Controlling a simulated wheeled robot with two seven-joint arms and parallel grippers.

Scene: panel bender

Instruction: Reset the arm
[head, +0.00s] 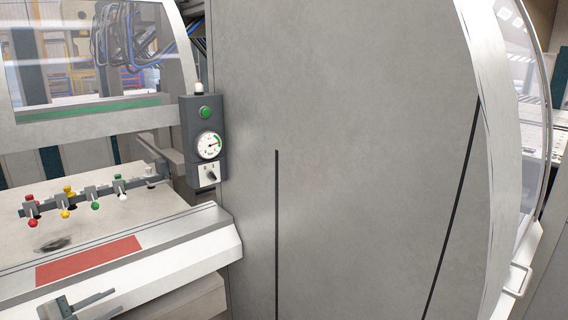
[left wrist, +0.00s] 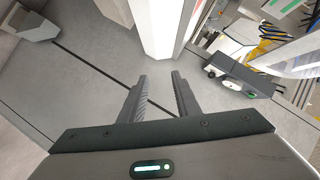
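My left gripper (head: 88,304) shows at the bottom left edge of the head view, in front of the machine's white front ledge. In the left wrist view my left gripper (left wrist: 160,80) has its two dark fingers apart with nothing between them, so it is open and empty. Grey machine surface lies beyond the fingertips. My right gripper is in neither view.
A control box (head: 203,140) with a green button, a gauge and a switch is fixed to the large grey machine panel (head: 350,130). A rail (head: 105,187) with several coloured knobs crosses the worktable. A red strip (head: 88,261) lies on the front ledge.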

